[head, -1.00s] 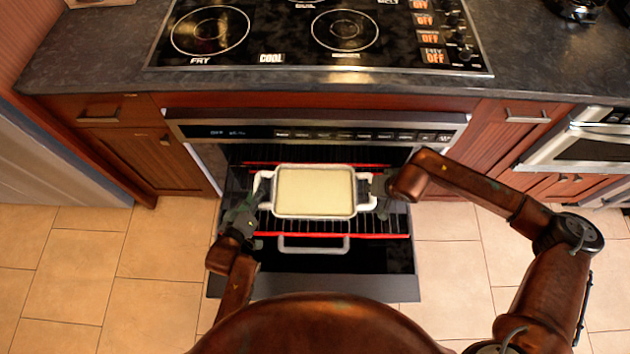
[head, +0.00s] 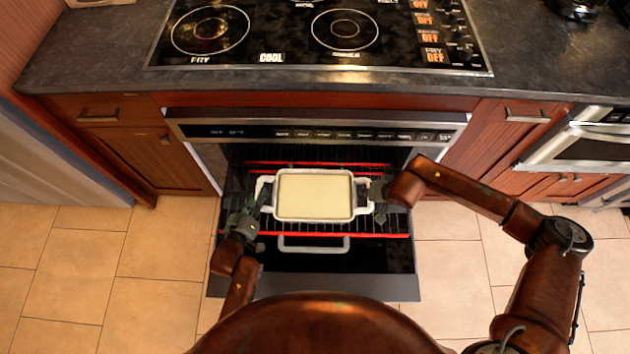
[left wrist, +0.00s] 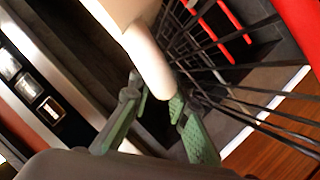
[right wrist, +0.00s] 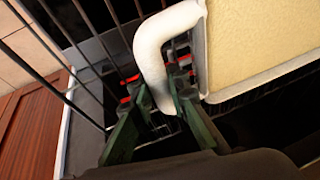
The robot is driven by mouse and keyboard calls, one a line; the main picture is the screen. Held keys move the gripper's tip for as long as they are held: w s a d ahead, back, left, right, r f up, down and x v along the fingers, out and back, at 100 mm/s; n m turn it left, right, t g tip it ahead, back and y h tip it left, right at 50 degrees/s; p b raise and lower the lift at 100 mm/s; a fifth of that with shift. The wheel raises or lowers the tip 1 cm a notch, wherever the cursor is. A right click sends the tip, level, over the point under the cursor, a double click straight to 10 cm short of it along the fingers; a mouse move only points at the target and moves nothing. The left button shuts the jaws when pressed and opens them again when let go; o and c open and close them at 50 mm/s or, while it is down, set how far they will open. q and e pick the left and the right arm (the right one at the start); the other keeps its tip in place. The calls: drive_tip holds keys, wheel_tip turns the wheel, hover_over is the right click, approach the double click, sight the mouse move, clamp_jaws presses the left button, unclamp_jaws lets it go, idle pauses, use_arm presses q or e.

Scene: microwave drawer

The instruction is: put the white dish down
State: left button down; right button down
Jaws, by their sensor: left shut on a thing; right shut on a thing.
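The white dish (head: 314,217), rectangular with a pale yellow filling, is level over the wire rack (head: 285,225) of the pulled-out drawer. I cannot tell whether its base touches the rack. My left gripper (head: 258,204) is at its left handle; in the left wrist view the green fingers (left wrist: 160,98) are shut on the white handle (left wrist: 148,62). My right gripper (head: 374,190) is at its right handle; in the right wrist view the fingers (right wrist: 166,112) are shut on that handle (right wrist: 151,55). The dish's underside is hidden.
Red rails (head: 330,234) run along the rack's front and back. The control panel (head: 320,132) and countertop with cooktop (head: 320,35) are above and behind. Tiled floor (head: 150,260) is free on both sides.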

use_arm(q)
drive_tip(key=c, duration=2.3)
unclamp_jaws()
drive_tip(key=shift+a+f, duration=0.1)
drive_tip(key=shift+a, duration=0.05)
use_arm(e)
drive_tip(key=c, duration=2.3)
unclamp_jaws()
drive_tip(key=shift+d+f, duration=0.15)
drive_tip(key=shift+d, duration=0.05)
use_arm(q)
drive_tip(key=o, duration=0.5)
drive_tip(key=shift+c, duration=0.2)
use_arm(e)
drive_tip(key=o, duration=0.5)
drive_tip(key=shift+a, duration=0.15)
drive_tip(key=shift+c, duration=0.2)
use_arm(q)
drive_tip(key=shift+s, duration=0.15)
drive_tip(key=v, duration=1.1)
drive_tip(key=shift+s, duration=0.3)
use_arm(e)
drive_tip(key=shift+r, duration=0.25)
drive_tip(key=v, duration=1.1)
drive_tip(key=shift+s+r, duration=0.25)
